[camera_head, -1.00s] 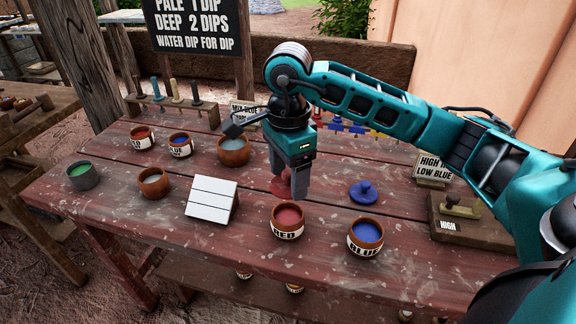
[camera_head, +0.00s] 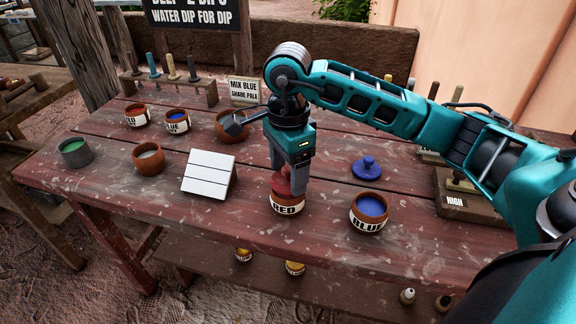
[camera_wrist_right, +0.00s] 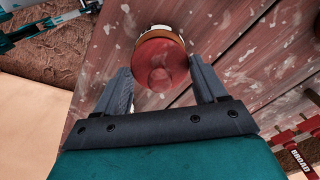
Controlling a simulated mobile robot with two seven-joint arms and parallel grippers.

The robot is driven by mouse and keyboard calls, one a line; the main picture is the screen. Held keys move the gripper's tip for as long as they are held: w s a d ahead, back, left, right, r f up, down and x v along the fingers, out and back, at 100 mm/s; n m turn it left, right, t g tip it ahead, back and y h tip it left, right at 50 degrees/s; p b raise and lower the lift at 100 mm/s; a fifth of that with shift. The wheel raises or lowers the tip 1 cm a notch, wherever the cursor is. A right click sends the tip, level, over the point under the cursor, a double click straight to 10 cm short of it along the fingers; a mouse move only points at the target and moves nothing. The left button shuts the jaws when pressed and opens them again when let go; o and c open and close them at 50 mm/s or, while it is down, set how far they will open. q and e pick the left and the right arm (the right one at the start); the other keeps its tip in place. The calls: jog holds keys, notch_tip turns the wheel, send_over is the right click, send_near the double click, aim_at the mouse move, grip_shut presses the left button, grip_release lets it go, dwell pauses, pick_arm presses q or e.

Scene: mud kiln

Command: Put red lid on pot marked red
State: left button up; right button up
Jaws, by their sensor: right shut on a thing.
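The red lid (camera_head: 283,183) is between the fingers of my right gripper (camera_head: 288,180), which is shut on it. It is right at the mouth of the pot marked RED (camera_head: 287,207). In the right wrist view the round red lid (camera_wrist_right: 160,64) covers nearly all of the pot, and the fingers (camera_wrist_right: 160,85) stand on either side. I cannot tell whether the lid touches the rim. The pot stands upright with its label facing me. My left gripper is not in view.
The pot marked BLUE (camera_head: 369,213) stands open to the right, with the blue lid (camera_head: 367,168) behind it. A white slatted board (camera_head: 208,175) is left of the RED pot. Several small bowls, including a green one (camera_head: 75,152), stand farther left.

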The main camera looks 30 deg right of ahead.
dwell(0.8)
jog(key=shift+f+b, duration=0.7)
jog(key=shift+b, duration=0.45)
dwell(0.9)
jog(key=o, duration=1.1)
jog(key=shift+r, duration=0.1)
jog(key=shift+r+p, duration=2.55)
jog(key=shift+r, duration=1.2)
jog(key=shift+s+f, duration=0.1)
